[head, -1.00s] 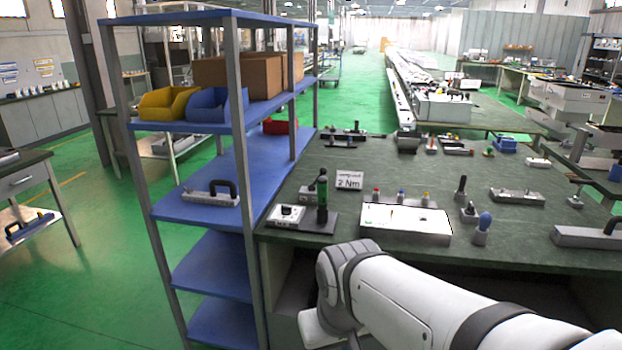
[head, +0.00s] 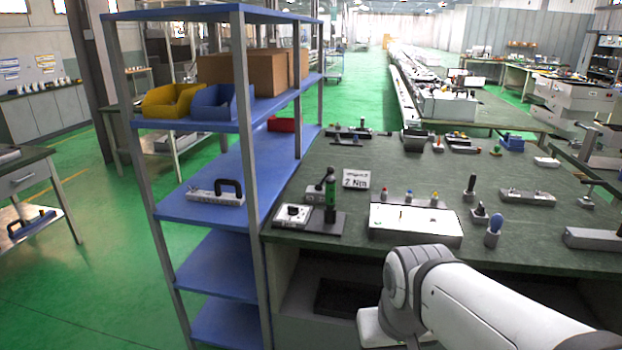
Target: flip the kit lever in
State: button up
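A white box (head: 415,226) with small coloured parts on its top stands near the front edge of the green bench. Left of it, a dark base carries a small white unit with a black knob (head: 292,215) and an upright green and black tool (head: 330,195). No part can be made out for certain as the kit lever. My white arm reaches in from the lower right, in front of the bench. My gripper is not in view.
A blue shelf rack (head: 240,125) stands left of the bench (head: 530,250), holding bins, cartons and a white block with a black handle (head: 216,194). A blue-handled tool (head: 493,230) and several fixtures stand at right. Green floor is open at left.

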aim_at(330, 170)
jog(key=u, duration=0.05)
jog(key=i, duration=0.95)
jog(key=u, duration=0.35)
jog(key=k, duration=1.15)
jog(key=z, duration=0.35)
jog(key=i, duration=1.4)
